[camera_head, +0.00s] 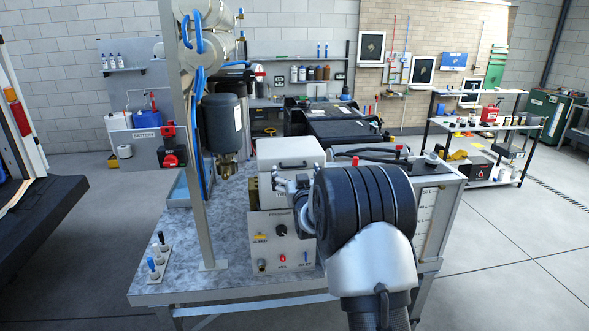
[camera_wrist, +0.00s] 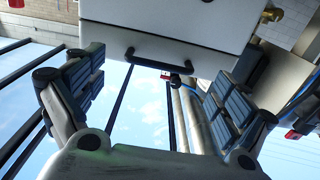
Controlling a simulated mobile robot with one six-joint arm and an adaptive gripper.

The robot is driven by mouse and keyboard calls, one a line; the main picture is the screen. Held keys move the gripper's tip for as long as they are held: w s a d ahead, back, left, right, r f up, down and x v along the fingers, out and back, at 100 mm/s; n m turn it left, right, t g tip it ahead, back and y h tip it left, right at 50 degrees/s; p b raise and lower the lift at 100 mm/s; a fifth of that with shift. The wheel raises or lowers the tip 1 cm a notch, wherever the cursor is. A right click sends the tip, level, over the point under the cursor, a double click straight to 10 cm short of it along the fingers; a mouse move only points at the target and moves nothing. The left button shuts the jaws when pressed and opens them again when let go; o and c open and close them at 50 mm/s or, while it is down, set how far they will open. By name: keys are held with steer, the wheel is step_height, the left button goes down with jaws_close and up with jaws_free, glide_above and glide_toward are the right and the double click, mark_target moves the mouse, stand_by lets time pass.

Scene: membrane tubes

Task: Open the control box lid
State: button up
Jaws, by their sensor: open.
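The control box (camera_head: 268,221) stands on the workbench, with knobs and a red button on its front panel. Its white lid (camera_head: 289,150) is on top and looks closed, with a dark handle (camera_head: 293,164) on its front face. In the wrist view the pale lid (camera_wrist: 190,22) fills the top, and the dark bar handle (camera_wrist: 152,64) shows between my gripper's two fingers (camera_wrist: 172,62). My gripper (camera_head: 290,187) is open, in front of the box. The handle looks beyond the fingertips; I cannot tell whether anything touches. My dark wrist hides the box's right part.
A metal post (camera_head: 197,150) and a hanging dark filter housing (camera_head: 223,125) stand left of the box. A panel unit with red knobs (camera_head: 410,165) is on the right. The bench's left middle is clear.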

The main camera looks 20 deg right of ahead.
mark_target(289, 154)
steer(key=shift+x, duration=1.3)
